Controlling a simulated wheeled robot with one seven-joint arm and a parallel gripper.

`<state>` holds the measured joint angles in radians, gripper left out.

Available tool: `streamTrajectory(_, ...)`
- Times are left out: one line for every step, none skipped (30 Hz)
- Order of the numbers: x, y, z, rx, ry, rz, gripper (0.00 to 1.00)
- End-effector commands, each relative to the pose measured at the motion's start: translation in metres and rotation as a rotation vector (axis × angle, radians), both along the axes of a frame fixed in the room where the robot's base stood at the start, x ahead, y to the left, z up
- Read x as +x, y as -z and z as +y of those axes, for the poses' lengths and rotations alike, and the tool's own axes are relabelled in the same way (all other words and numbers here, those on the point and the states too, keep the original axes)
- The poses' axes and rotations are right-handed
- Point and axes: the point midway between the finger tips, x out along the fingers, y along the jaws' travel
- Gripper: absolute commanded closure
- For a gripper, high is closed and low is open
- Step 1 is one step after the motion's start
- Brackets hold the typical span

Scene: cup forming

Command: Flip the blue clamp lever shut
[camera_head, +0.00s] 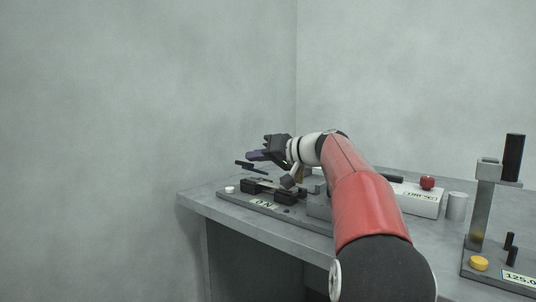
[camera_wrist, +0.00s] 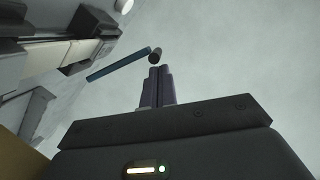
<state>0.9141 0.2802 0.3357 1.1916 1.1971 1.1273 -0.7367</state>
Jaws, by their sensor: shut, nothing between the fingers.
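The blue clamp lever (camera_wrist: 118,65) shows in the wrist view as a slim blue bar slanting up to the right, with a dark round knob (camera_wrist: 155,56) at its upper end. In the head view a thin dark bar (camera_head: 250,167), seemingly this lever, sticks out above the clamp base. My gripper (camera_head: 253,156) is just above that bar, reaching left. In the wrist view my gripper's fingers (camera_wrist: 157,74) are pressed together and empty. Their tips are very close to the knob; I cannot tell whether they touch.
The fixture plate (camera_head: 232,199) with dark blocks (camera_head: 257,187) lies on the grey bench (camera_head: 195,196). To the right are a white box with a red button (camera_head: 427,183), a grey cylinder (camera_head: 456,207) and a gauge stand (camera_head: 484,205). Left of the bench is open.

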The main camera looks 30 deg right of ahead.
Motion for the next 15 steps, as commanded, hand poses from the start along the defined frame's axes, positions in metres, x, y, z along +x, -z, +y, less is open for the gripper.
streamTrajectory(0.0022, 0.0003, 0.0013, 0.0, 0.0, 0.0, 1.0)
streamTrajectory(0.0029, 0.0005, 0.0018, 0.0, 0.0, 0.0, 1.0)
streamTrajectory(0.0035, 0.0008, 0.0022, 0.0, 0.0, 0.0, 1.0)
streamTrajectory(0.0037, 0.0009, 0.0024, 0.0, 0.0, 0.0, 1.0)
streamTrajectory(0.0037, 0.0009, 0.0024, 0.0, 0.0, 0.0, 1.0)
streamTrajectory(0.0037, 0.0009, 0.0024, 0.0, 0.0, 0.0, 1.0)
streamTrajectory(0.0036, 0.0009, 0.0023, 0.0, 0.0, 0.0, 1.0)
streamTrajectory(0.0036, 0.0009, 0.0023, 0.0, 0.0, 0.0, 1.0)
streamTrajectory(0.0036, 0.0009, 0.0023, 0.0, 0.0, 0.0, 1.0)
streamTrajectory(0.0035, 0.0009, 0.0022, 0.0, 0.0, 0.0, 1.0)
streamTrajectory(0.0035, 0.0009, 0.0022, 0.0, 0.0, 0.0, 1.0)
streamTrajectory(0.0034, 0.0013, 0.0023, -0.001, 0.0, 0.0, 1.0)
streamTrajectory(0.0034, 0.0021, 0.0025, -0.004, 0.0, -0.001, 1.0)
streamTrajectory(0.0033, 0.0034, 0.003, -0.009, 0.0, -0.003, 1.0)
streamTrajectory(0.0031, 0.0057, 0.0039, -0.019, -0.001, -0.007, 1.0)
